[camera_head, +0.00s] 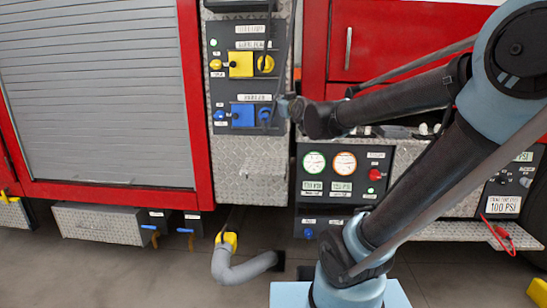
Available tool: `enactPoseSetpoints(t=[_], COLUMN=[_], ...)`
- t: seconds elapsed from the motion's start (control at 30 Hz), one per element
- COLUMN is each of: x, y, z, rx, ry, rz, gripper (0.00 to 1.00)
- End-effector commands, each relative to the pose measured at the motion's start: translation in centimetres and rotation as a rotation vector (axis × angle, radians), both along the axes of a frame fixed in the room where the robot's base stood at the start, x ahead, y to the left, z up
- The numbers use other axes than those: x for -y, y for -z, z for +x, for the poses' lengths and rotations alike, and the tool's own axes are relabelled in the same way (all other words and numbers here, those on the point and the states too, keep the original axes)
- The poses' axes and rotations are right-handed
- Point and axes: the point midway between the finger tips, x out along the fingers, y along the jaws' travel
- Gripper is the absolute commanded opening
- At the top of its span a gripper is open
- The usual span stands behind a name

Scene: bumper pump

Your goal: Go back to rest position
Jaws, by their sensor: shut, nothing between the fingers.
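My arm reaches in from the right. Its dark wrist ends in front of the right edge of the pump panel (222,95). My gripper (290,108) shows small and dark at the end of the wrist, next to the blue valve block (243,115) and to the right of it. It is shut with nothing seen in it. The fingertips are partly hidden and hard to make out.
A yellow valve block (240,64) sits above the blue one. A gauge panel (343,186) with green and orange dials is below my arm. The floor at left front is clear.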

Motion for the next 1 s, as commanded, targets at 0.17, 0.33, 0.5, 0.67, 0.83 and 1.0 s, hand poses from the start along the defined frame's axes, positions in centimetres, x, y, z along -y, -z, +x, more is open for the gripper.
enactPoseSetpoints(t=[0.17, 0.33, 0.5, 0.67, 0.83, 1.0], x=[3.4, 6.9, 10.6, 13.8, 15.8, 16.6], y=[8.2, 15.9, 22.8, 28.1, 31.1, 32.2], z=[-3.8, -9.0, -15.6, -22.5, -28.2, -30.6], rx=[-0.279, -0.557, -0.838, -1.091, -1.280, -1.358], ry=[0.021, 0.072, 0.158, 0.261, 0.354, 0.395], rz=[-0.051, -0.081, -0.097, -0.101, -0.096, -0.094], gripper=[0.00, 0.00, 0.00, 0.00, 0.00, 0.00])
